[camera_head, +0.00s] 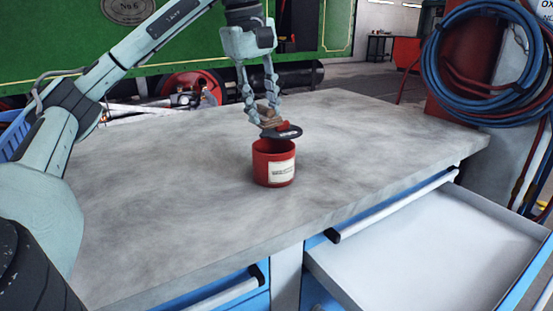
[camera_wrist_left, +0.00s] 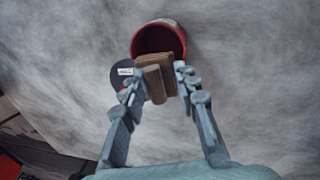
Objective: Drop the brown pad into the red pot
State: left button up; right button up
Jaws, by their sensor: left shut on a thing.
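My left gripper (camera_head: 266,112) is shut on the brown pad (camera_head: 267,115), above the red pot (camera_head: 272,165). The red pot stands upright on the bench, with a pale label on its side. In the left wrist view the brown pad (camera_wrist_left: 154,76) sits between the fingertips of the left gripper (camera_wrist_left: 157,84). There it overlaps the near part of the open mouth of the red pot (camera_wrist_left: 160,38). The pot's inside looks empty where it shows. My right gripper is in neither view.
A dark disc (camera_head: 290,133) with a red part on top shows just above the pot's rim; in the wrist view it lies beside the pot. The grey bench (camera_head: 180,190) is otherwise mostly clear. An open drawer (camera_head: 430,255) juts out at the front right.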

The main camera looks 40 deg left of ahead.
pick_arm(q)
jog(key=o, duration=1.2)
notch_tip(320, 180, up, 12)
jog(key=s, duration=0.2)
jog(key=shift+s+a, duration=0.15)
jog(key=shift+a, duration=0.1)
jog(key=shift+f, duration=0.15)
dwell(0.3)
